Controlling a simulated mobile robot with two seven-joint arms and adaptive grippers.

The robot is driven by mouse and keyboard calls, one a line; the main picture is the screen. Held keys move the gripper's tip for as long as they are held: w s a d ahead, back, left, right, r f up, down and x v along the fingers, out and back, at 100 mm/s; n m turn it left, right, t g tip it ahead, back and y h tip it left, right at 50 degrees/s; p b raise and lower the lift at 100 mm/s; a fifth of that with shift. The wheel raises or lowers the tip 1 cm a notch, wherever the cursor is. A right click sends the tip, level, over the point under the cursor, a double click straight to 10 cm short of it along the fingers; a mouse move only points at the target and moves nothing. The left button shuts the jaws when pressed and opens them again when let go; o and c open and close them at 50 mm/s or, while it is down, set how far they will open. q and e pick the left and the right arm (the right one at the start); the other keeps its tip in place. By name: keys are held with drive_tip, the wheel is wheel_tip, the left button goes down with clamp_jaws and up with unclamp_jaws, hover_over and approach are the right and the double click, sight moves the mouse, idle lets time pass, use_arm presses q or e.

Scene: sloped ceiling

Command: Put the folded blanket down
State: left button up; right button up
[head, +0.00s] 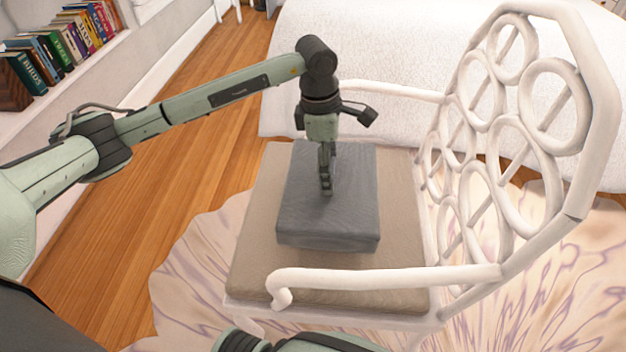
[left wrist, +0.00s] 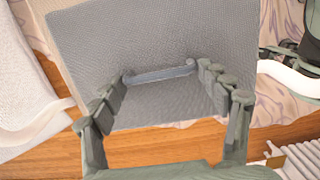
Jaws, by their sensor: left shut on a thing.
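The folded blanket (head: 315,222) is a thick grey block over the beige seat cushion (head: 255,250) of a white chair (head: 570,130). It looks level, and I cannot tell whether its underside fully touches the cushion. My left gripper (head: 326,188) points down onto the blanket's top from above. In the left wrist view, the left gripper (left wrist: 160,78) has its fingers on either side of a raised ridge of the blanket (left wrist: 120,45), shut on it. My right gripper is not in view; only part of my right arm shows at the bottom of the head view.
The chair's curled armrests (head: 390,278) run in front of and behind the seat, and its ring-patterned back stands to the right. A white bed (head: 350,45) is behind. A bookshelf (head: 60,55) is at the upper left. Wooden floor (head: 140,230) and a petal-shaped rug (head: 190,290) lie below.

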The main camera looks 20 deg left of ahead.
sight(310, 166)
use_arm(q)
drive_tip(key=a+f, duration=0.1)
drive_tip(key=w+a+f, duration=0.1)
drive_tip(key=a, duration=0.1)
drive_tip(key=w+a+f, duration=0.1)
drive_tip(key=a, duration=0.1)
drive_tip(key=shift+w+a+f, duration=0.1)
drive_tip(key=shift+f, duration=0.05)
wheel_tip(310, 166, down, 4)
drive_tip(key=shift+r+p, duration=0.1)
drive_tip(key=shift+p, duration=0.2)
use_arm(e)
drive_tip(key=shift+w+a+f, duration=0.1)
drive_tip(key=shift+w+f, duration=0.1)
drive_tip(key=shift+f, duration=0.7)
